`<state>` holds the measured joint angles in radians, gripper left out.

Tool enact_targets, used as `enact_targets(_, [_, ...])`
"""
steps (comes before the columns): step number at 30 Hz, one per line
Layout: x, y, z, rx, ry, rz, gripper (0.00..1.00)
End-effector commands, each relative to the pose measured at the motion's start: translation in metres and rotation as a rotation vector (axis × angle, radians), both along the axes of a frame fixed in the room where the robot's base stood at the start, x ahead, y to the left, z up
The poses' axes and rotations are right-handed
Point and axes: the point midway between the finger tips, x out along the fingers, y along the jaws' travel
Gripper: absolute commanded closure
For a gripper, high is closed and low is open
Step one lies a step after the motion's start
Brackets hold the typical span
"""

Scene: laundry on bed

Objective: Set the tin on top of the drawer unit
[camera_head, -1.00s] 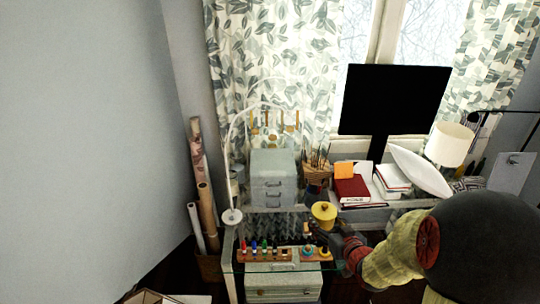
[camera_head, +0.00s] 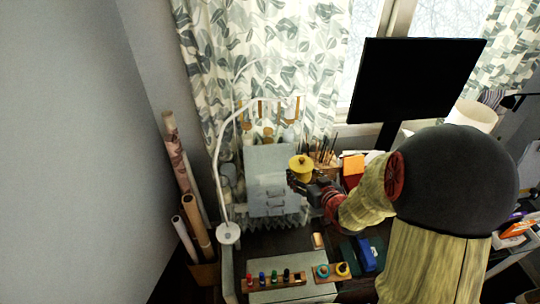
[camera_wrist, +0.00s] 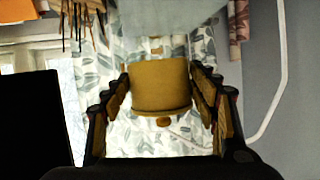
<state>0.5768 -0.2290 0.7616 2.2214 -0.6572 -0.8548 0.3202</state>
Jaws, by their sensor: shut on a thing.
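The yellow tin (camera_head: 301,168) has a lid with a small knob and is held in the air by my gripper (camera_head: 300,182). In the wrist view the tin (camera_wrist: 160,87) sits between both fingers of my gripper (camera_wrist: 162,95), which are shut on its sides. The grey drawer unit (camera_head: 268,178) stands on the desk, just left of the tin in the head view. In the head view the tin overlaps the unit's right edge. In the wrist view a pale grey surface (camera_wrist: 165,14), likely the unit, shows at the top edge.
A white lamp arm (camera_head: 217,170) curves up left of the drawer unit. Pots of brushes (camera_head: 322,150) stand behind the tin to the right. A black monitor (camera_head: 415,85) is farther right. Small coloured bottles (camera_head: 275,278) stand in a wooden rack at the desk's front.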

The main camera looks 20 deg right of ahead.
Motion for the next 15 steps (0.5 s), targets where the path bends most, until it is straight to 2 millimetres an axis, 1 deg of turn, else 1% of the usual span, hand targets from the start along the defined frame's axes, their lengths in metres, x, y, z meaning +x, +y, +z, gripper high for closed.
enact_targets(5, [0.026, -0.004, -0.012, 0.0, 0.0, 0.003, 0.81])
enact_targets(9, [0.056, -0.01, -0.025, 0.001, 0.0, 0.002, 0.81])
enact_targets(14, [0.087, -0.017, -0.039, 0.0, -0.001, 0.002, 0.81])
enact_targets(15, [0.093, -0.018, -0.047, 0.001, 0.002, 0.002, 0.81])
